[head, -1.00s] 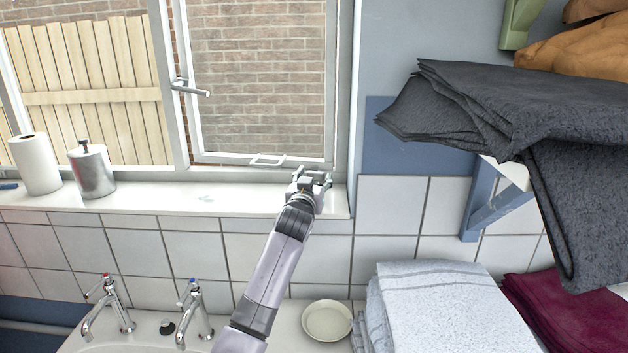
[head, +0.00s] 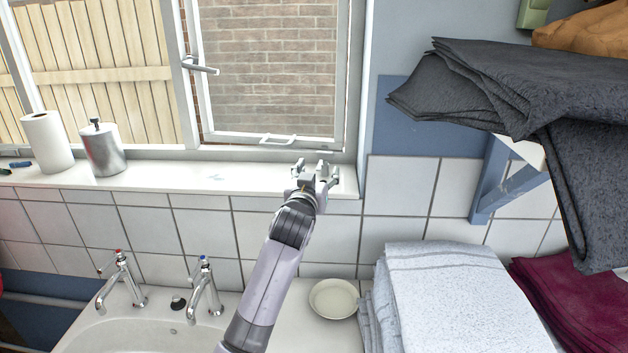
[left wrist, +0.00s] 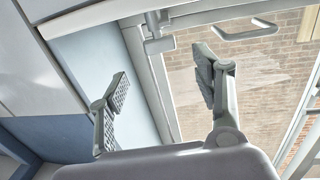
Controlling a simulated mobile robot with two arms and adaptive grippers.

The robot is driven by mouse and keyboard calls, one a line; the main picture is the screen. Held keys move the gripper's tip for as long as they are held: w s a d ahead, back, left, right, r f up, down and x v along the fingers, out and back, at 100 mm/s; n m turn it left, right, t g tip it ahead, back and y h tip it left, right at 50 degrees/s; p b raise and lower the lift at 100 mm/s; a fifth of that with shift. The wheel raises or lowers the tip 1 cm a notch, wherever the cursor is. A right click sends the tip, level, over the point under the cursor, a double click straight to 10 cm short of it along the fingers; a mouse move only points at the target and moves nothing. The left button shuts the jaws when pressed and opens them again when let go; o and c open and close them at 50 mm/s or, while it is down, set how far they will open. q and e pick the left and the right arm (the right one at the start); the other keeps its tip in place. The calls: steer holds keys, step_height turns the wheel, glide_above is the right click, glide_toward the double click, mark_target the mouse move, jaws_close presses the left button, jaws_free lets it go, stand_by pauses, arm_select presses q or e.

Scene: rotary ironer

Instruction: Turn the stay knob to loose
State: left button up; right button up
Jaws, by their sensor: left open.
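My left gripper (head: 312,170) is open and empty above the right end of the white window sill (head: 170,176), close to the bottom right of the window frame. In the left wrist view its two pads (left wrist: 163,80) stand wide apart. A small grey fitting with a knob-like end (left wrist: 158,30) shows there on the window frame, beyond the fingertips and apart from them. It looks like the stay knob, but I cannot tell its setting. In the head view that spot is mostly hidden behind the gripper. My right gripper is not in view.
A white loop handle (head: 278,139) sits on the window's bottom rail, left of my gripper. A paper roll (head: 47,142) and metal canister (head: 103,150) stand on the sill. Below are taps (head: 205,288), a bowl (head: 333,298) and folded towels (head: 450,290). Dark cloth (head: 530,85) overhangs at right.

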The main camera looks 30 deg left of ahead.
arm_select(q)
steer(key=shift+v, duration=2)
